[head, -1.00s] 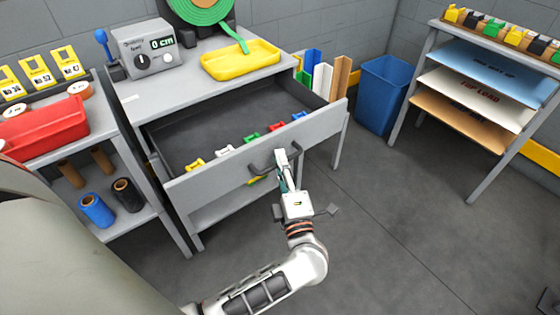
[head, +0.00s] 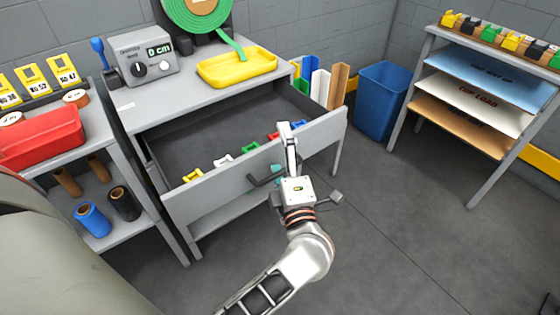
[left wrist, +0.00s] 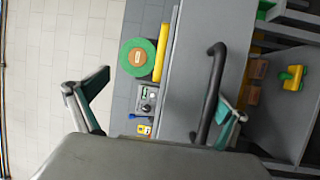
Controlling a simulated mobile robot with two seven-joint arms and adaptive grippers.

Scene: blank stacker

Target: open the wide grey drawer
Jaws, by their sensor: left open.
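The wide grey drawer (head: 215,191) is pulled out of the grey bench, with its dark inside showing. Several small coloured pieces stand in a row just behind its front panel. Its dark bar handle (head: 262,182) is on the front, partly hidden by my left gripper (head: 284,150). The handle also shows in the left wrist view (left wrist: 215,75). My left gripper is open, its fingers spread wide, one finger close by the handle and the other well away to the left in the wrist view. I cannot tell whether that near finger touches the handle. My right gripper is not in view.
On the bench are a yellow tray (head: 237,68), a grey counter box (head: 147,58) and a green roll (head: 195,15). A shelf with a red bin (head: 42,135) stands left. A blue bin (head: 383,100) and a sheet rack (head: 480,100) stand right. The floor between is clear.

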